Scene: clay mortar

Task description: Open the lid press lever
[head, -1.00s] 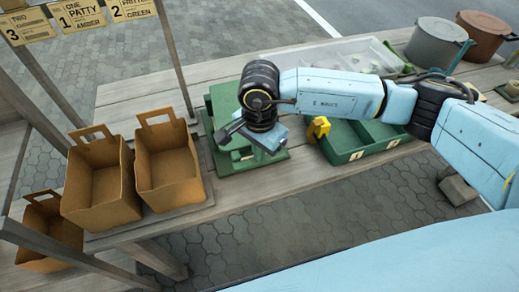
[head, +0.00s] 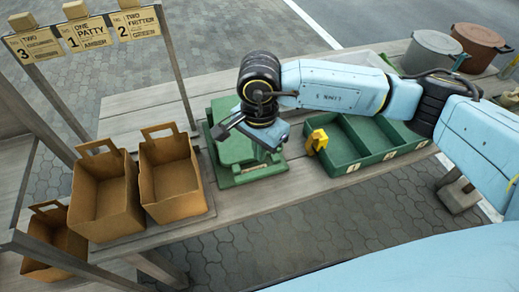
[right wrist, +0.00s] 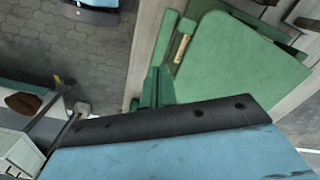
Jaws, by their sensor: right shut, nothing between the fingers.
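The green lid press (head: 240,172) stands on the wooden table between the paper bags and the green tray. My right gripper (head: 227,128) is shut and empty, above the press, with its grey fingers pointing left in the head view. The arm and hand hide the back right of the press. In the right wrist view the flat green top of the press (right wrist: 240,65) fills the upper right, with a tan strip along its edge. I cannot clearly pick out the lever, or tell whether the fingers touch the press. My left gripper is not in view.
Brown paper bags (head: 172,180) stand close left of the press. A green compartment tray (head: 345,160) with a yellow piece (head: 316,141) at its left end is on the right. Order signs (head: 87,35) hang at the back left. Pots (head: 432,50) stand far right.

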